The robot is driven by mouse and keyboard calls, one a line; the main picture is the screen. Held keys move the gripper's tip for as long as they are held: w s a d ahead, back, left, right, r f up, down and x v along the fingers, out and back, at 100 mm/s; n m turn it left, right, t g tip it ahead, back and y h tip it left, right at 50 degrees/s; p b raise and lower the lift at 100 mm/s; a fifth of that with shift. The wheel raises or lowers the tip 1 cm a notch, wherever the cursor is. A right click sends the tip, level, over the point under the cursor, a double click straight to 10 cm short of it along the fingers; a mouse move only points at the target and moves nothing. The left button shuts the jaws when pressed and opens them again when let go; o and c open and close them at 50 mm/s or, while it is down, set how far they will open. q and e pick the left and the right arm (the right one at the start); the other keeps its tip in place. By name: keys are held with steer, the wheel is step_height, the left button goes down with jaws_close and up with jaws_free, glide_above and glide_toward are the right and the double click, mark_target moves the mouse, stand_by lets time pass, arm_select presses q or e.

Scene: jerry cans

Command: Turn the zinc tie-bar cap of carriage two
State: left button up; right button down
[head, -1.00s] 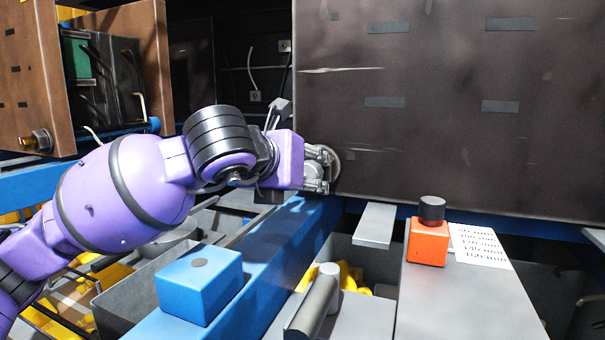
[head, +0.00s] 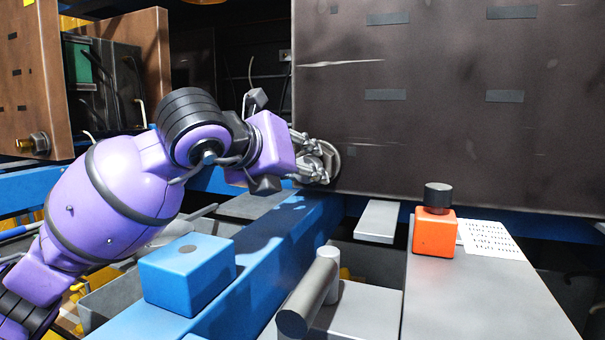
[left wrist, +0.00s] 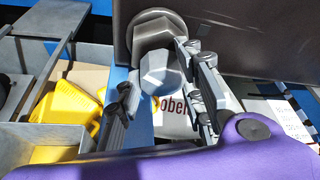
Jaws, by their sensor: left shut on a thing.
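The silver-grey faceted cap (left wrist: 160,72) sticks out in front of a larger hex piece (left wrist: 158,28) on the dark plate (head: 440,110). In the head view a round grey rim (head: 330,162) shows at the plate's lower left edge, behind my fingers. My left gripper (head: 314,161) is shut on the cap, one finger on each side, as the left wrist view (left wrist: 161,80) shows. The gripper is tilted. The fingers hide most of the cap in the head view. My right gripper is not in view.
A blue beam (head: 285,240) runs below my left gripper, with a blue block (head: 188,272) on it. A grey cylindrical handle (head: 308,292) and an orange box with a black knob (head: 434,236) stand in front. A brown plate with a brass-coloured fitting (head: 38,143) is at far left.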

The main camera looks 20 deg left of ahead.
arm_select(q)
steer(key=o, duration=1.1)
steer(key=shift+a+f, duration=0.15)
steer(key=shift+a, duration=0.05)
steer(key=shift+d, duration=0.1)
steer(key=shift+s+r, duration=0.25)
steer(key=shift+s, duration=0.05)
steer(key=v, duration=1.1)
steer(key=shift+s, duration=0.15)
